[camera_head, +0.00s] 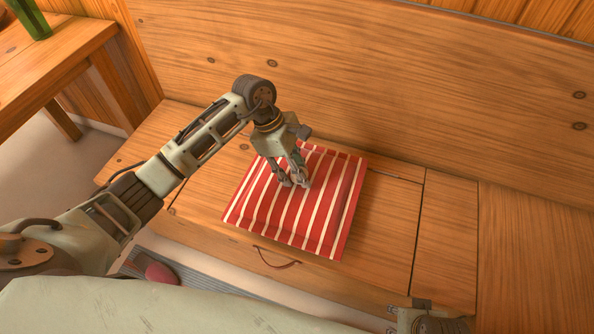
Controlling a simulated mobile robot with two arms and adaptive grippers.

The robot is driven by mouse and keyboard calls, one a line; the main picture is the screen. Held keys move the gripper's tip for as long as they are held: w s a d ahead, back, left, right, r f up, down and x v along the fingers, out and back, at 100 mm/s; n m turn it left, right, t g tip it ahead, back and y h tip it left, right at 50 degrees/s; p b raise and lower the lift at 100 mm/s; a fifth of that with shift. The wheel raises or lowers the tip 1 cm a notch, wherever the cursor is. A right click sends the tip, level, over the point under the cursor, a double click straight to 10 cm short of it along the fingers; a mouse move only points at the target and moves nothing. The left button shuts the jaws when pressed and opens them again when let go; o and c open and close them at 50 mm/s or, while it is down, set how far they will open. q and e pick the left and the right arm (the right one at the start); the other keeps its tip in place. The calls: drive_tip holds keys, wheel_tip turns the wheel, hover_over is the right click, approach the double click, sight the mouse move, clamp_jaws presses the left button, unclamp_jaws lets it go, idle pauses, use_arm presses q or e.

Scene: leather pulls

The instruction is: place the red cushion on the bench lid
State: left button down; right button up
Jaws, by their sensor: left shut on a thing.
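The red cushion (333,205) with white stripes is over the wooden bench lid (390,225), near its front edge. My left gripper (293,180) reaches down onto the cushion's upper left part and is shut on it. I cannot tell whether the cushion rests fully on the lid or is held slightly above it. A leather pull (275,258) shows at the bench front, just below the cushion. Part of my right gripper or wrist (430,321) shows at the bottom right edge; its fingers are hidden or cut off.
The wooden bench back (400,80) rises behind the lid. A wooden table (50,60) with a green object (30,18) on it stands at the upper left. A dark red rounded object (160,273) is low in front of the bench. The lid right of the cushion is bare.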

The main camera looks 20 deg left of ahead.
use_arm(q)
drive_tip(key=shift+f, duration=0.25)
use_arm(e)
drive_tip(key=shift+r, duration=0.25)
use_arm(q)
drive_tip(key=c, duration=1.3)
unclamp_jaws()
use_arm(e)
drive_tip(key=shift+r, duration=0.25)
use_arm(q)
drive_tip(key=shift+r, duration=0.25)
drive_tip(key=p+v, duration=0.1)
drive_tip(key=v, duration=1)
drive_tip(key=shift+a+r, duration=0.25)
drive_tip(key=shift+r, duration=0.05)
use_arm(e)
drive_tip(key=f, duration=0.5)
drive_tip(key=shift+s, duration=0.4)
use_arm(q)
drive_tip(key=shift+d, duration=0.1)
